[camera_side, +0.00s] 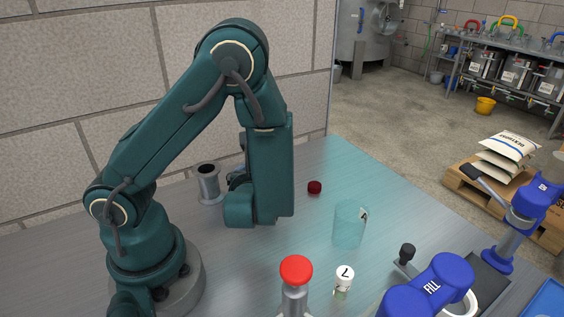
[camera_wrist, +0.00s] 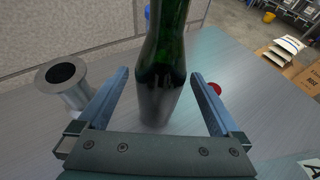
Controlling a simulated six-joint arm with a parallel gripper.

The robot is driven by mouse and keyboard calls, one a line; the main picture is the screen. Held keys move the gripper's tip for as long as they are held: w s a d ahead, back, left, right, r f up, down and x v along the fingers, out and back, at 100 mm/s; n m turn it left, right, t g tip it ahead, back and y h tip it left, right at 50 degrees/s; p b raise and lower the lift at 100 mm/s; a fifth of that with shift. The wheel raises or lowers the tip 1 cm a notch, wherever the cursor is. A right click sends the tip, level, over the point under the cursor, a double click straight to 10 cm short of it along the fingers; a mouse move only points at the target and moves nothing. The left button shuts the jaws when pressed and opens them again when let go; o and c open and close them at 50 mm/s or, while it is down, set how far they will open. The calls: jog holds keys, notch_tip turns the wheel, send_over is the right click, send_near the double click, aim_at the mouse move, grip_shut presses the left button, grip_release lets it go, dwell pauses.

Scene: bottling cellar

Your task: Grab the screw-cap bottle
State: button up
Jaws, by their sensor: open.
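A dark green glass bottle (camera_wrist: 160,85) stands upright on the metal bench in the wrist view. Its top is cut off by the upper edge, so I cannot see its cap. My gripper (camera_wrist: 158,78) is open, with one finger on each side of the bottle's lower body and gaps showing on both sides. In the side view, my arm's end hides the bottle and the fingers. A small clear vial with a white cap marked 7 (camera_side: 343,283) stands at the front of the bench.
A flanged metal cylinder (camera_side: 208,186) stands left of my gripper. A dark red cap-like piece (camera_side: 314,187) lies to the right, near a translucent teal cup (camera_side: 348,226). A red-topped metal piece (camera_side: 295,273) and a blue FILL device (camera_side: 432,287) are in front.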

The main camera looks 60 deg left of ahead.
jog(key=shift+x, duration=1.95)
jog(key=shift+f, duration=0.1)
grip_shut()
